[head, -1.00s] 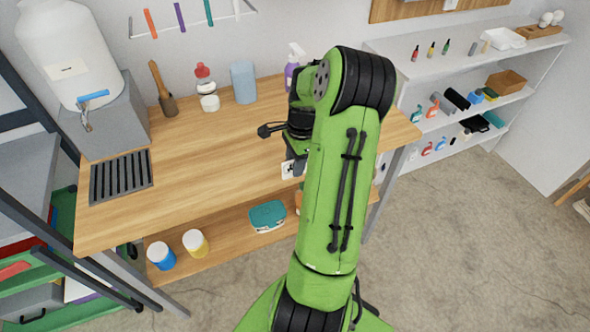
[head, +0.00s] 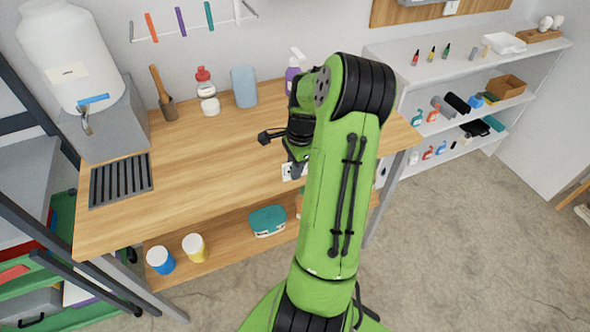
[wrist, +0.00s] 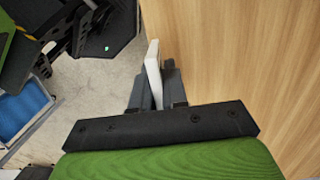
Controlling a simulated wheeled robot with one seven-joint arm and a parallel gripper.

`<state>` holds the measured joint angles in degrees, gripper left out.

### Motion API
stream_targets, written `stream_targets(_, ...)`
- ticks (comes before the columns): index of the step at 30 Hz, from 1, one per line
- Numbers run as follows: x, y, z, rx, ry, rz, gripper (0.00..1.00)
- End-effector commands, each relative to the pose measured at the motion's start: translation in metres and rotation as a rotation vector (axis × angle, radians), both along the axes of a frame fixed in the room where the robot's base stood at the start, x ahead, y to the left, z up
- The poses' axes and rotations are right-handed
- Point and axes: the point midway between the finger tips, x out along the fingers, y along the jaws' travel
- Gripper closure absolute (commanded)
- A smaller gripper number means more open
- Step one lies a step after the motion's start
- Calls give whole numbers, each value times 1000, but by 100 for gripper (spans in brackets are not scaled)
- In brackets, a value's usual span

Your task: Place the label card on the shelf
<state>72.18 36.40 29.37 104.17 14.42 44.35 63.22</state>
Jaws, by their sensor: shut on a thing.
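The label card (wrist: 153,70) is a thin white piece standing on edge between the fingers of my gripper (wrist: 157,92) in the wrist view. My gripper is shut on it. In the head view a white card with dark marks (head: 287,171) shows at my gripper, by the front edge of the wooden workbench; my arm hides most of the gripper there. A white shelf unit (head: 464,52) stands at the right with several levels. The workbench also has a wooden lower shelf (head: 222,257).
A white water container (head: 66,50) stands on a grey block at the bench's left. A red-capped bottle (head: 204,82), a blue-grey cup (head: 244,86) and a purple spray bottle (head: 292,72) stand at the back. The bench middle is clear. Small bottles and boxes occupy the white shelves.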

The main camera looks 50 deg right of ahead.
Motion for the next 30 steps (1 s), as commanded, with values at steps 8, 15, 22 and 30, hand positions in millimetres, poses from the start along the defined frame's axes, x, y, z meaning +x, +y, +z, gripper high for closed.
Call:
stream_targets(8,1,-1,73,-6,-1,1,100)
stream_targets(15,0,0,91,-1,0,1,100)
stream_targets(22,0,0,90,-1,0,1,100)
stream_targets(30,0,0,90,-1,0,0,100)
